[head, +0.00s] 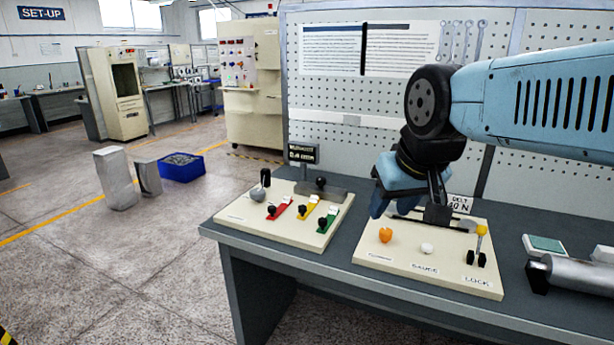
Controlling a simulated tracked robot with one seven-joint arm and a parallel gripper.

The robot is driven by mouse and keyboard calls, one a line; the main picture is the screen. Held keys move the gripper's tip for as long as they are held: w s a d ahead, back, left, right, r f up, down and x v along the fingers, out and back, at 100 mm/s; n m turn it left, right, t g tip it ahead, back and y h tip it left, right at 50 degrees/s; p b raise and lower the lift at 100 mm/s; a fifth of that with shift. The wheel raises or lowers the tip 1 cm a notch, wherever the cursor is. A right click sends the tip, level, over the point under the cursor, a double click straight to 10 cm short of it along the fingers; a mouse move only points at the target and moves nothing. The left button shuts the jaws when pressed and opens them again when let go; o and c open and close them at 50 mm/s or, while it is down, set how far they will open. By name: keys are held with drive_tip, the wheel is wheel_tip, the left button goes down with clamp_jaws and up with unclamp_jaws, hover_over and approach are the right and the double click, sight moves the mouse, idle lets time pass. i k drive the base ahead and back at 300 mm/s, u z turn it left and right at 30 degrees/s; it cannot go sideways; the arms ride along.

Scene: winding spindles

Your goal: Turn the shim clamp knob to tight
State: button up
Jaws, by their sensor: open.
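My gripper (434,216) is black and hangs from my blue arm above the back of the right cream panel (380,255). It is open, and I see nothing between its jaws. In front of it on that panel are an orange knob (385,235) and a white knob (427,248). A yellow-topped lever (481,238) stands to the right, by a LOCK label. I cannot read any label as the shim clamp. On the left cream panel (245,225), a black knob (321,183) sits on a grey block at the back. My wrist and gripper hide part of the right panel.
The left panel also has red, yellow and green strips with black knobs, and a grey ball (258,194) by a black-topped lever. A grey cylinder (575,278) lies at the table's right. A pegboard (340,120) rises behind. Bare tabletop separates the panels.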

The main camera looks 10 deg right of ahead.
sight(320, 182)
drive_tip(key=i, duration=0.9)
drive_tip(key=z, duration=0.05)
